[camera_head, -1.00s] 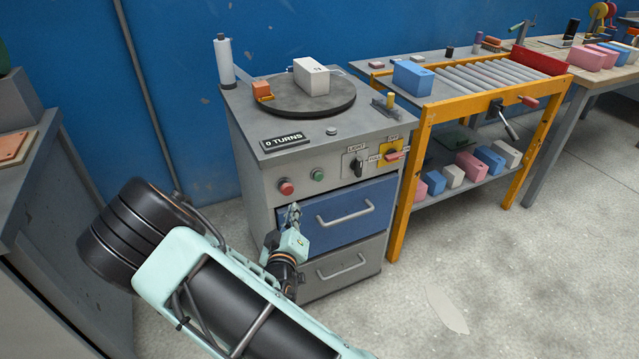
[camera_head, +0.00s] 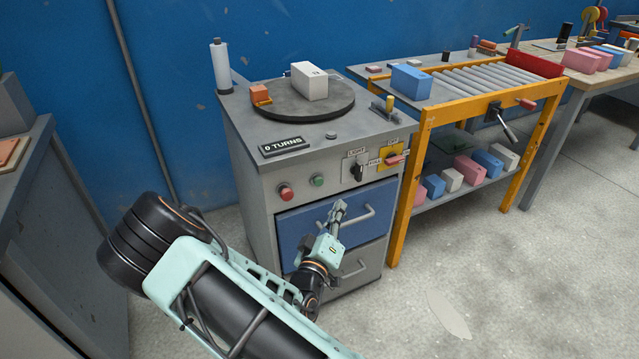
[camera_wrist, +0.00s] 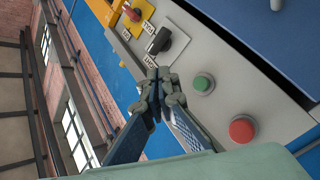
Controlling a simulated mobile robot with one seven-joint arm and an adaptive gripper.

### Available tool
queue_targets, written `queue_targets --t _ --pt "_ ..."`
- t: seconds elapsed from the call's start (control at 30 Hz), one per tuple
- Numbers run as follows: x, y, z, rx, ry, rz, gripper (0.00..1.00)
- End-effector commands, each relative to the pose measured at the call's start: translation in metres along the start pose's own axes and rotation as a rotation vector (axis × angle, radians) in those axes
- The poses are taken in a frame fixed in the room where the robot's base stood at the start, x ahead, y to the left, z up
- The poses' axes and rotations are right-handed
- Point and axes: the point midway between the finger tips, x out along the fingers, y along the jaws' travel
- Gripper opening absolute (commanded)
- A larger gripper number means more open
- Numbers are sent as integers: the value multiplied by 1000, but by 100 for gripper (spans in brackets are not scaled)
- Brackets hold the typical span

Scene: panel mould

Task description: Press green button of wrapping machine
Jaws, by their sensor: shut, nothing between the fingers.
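The wrapping machine (camera_head: 240,155) is a grey cabinet with a turntable (camera_head: 290,108) on top. A white block (camera_head: 309,82) stands on the turntable. The green button (camera_head: 317,181) is on the front panel, just right of the red button (camera_head: 286,193). In the wrist view the green button (camera_wrist: 203,84) lies right of my fingers, with the red button (camera_wrist: 242,129) below it. My gripper (camera_head: 338,210) is shut and empty, in front of the blue drawer (camera_head: 295,232), lower and to the right of the green button in the head view. It also shows in the wrist view (camera_wrist: 157,82), apart from the button.
A black light switch (camera_head: 357,172) and a red-handled yellow switch (camera_head: 394,160) sit right of the buttons. A drawer handle (camera_head: 352,222) sticks out near my gripper. A yellow-framed roller table (camera_head: 421,165) stands right of the machine. The floor in front is free.

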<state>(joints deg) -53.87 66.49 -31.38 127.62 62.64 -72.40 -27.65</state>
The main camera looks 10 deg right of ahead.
Motion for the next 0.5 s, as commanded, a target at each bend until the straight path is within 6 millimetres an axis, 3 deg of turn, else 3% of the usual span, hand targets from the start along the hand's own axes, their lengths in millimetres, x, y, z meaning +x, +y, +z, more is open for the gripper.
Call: queue_targets --t 0.5 --pt "47 -35 -33 3 0 1 0"
